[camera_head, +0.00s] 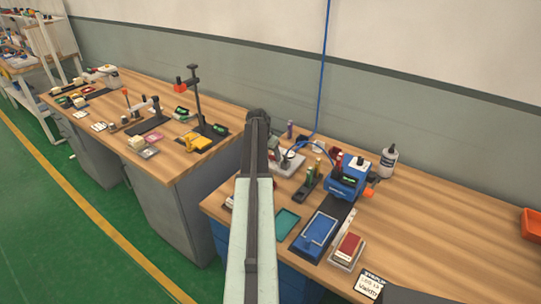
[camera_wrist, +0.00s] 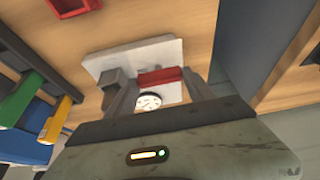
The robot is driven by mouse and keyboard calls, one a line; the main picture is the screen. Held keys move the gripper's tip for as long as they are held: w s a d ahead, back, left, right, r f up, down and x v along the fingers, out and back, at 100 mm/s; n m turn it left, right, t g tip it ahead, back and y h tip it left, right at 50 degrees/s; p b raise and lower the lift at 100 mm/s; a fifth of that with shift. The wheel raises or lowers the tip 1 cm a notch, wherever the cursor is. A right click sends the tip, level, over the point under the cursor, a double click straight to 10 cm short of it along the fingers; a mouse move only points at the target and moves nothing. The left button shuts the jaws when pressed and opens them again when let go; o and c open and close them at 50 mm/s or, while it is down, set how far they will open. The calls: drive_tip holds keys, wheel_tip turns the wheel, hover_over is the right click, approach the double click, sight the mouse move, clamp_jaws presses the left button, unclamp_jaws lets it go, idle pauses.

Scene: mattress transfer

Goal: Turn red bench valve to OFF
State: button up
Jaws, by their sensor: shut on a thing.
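The red bench valve handle (camera_wrist: 160,76) is a short red bar in the wrist view. It lies across a white base plate (camera_wrist: 110,62), with a round white gauge (camera_wrist: 148,101) beside it. My gripper (camera_wrist: 153,84) is shut on the red handle, with one grey finger on each side. In the head view, the white plate (camera_head: 292,165) stands on the near bench, at the tip of my arm. The handle cannot be made out there. The valve's ON and OFF marks are not readable.
On the near bench (camera_head: 440,220) are a blue pump unit (camera_head: 350,177), a blue tray (camera_head: 320,232), a teal tray (camera_head: 286,222) and a white bottle (camera_head: 388,161). A blue hose hangs down the wall. Another bench (camera_head: 160,160) with several tools stands left.

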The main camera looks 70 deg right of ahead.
drive_tip(key=n+t, duration=0.1)
drive_tip(key=n, duration=0.4)
drive_tip(key=shift+s+t, duration=0.15)
drive_tip(key=shift+t, duration=0.25)
drive_tip(key=n+t, duration=0.1)
drive_tip(key=n, duration=0.3)
drive_tip(key=shift+s+d+t, duration=0.1)
drive_tip(key=shift+d+t, duration=0.05)
drive_tip(key=shift+t, duration=0.25)
drive_tip(key=n, duration=0.2)
drive_tip(key=n+t+y, duration=0.1)
drive_tip(key=n, duration=0.1)
drive_tip(key=shift+d+n+y, duration=0.1)
drive_tip(key=shift+n+y, duration=0.2)
drive_tip(key=shift+n, duration=0.1)
drive_tip(key=shift+n+t+y, duration=0.4)
drive_tip(key=shift+n+y, duration=0.3)
drive_tip(key=shift+n, duration=1.3)
drive_tip(key=o, duration=1.1)
